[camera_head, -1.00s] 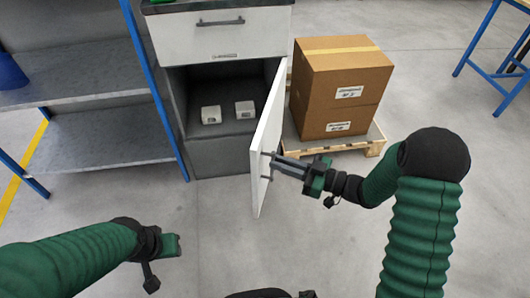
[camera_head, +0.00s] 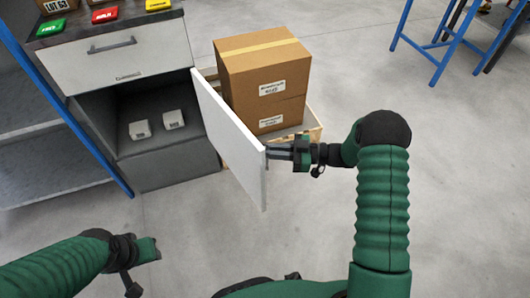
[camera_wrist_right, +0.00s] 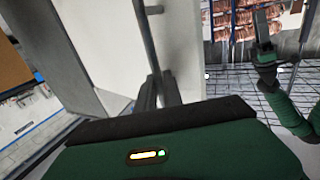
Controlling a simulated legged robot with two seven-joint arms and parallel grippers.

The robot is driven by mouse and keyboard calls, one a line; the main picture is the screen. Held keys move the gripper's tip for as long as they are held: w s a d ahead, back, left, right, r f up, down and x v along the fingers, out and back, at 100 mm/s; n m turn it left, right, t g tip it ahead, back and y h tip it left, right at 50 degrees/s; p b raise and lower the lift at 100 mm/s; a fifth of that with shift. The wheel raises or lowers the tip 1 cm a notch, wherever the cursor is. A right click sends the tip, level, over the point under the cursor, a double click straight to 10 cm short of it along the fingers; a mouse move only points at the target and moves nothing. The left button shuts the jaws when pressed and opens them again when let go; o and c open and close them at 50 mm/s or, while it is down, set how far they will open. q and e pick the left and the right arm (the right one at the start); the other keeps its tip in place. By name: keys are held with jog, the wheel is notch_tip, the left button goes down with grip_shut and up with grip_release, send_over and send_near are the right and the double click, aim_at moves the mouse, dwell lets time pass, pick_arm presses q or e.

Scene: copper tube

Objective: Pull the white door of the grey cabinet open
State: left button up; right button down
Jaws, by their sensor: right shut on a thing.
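The white door (camera_head: 228,128) of the grey cabinet (camera_head: 168,160) stands wide open, swung out from the cabinet's right side toward me. The compartment behind it is exposed. My right gripper (camera_head: 272,151) is at the door's free edge, shut on the door handle, which is mostly hidden by the door in the head view. In the right wrist view the gripper's fingers (camera_wrist_right: 158,90) reach up to the handle (camera_wrist_right: 148,30) beside the white door panel (camera_wrist_right: 185,45). My left gripper (camera_head: 150,250) is low at the left, away from the cabinet; its fingers are too small to judge.
Two small white boxes (camera_head: 140,130) lie inside the cabinet. A closed white drawer (camera_head: 125,58) is above. A cardboard box (camera_head: 262,75) on a pallet (camera_head: 312,130) stands behind the door. A blue-framed shelf (camera_head: 40,130) is at the left. The floor in front is clear.

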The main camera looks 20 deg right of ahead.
jog(key=shift+w+a+r, duration=0.1)
jog(key=shift+w, duration=0.1)
jog(key=c, duration=1.6)
grip_release()
jog(key=shift+w, duration=0.1)
jog(key=shift+o, duration=0.6)
jog(key=shift+f, duration=0.2)
jog(key=shift+s, duration=0.2)
jog(key=p+v, duration=0.4)
jog(key=v, duration=1.3)
jog(key=shift+w+f, duration=0.1)
jog(key=shift+w, duration=0.05)
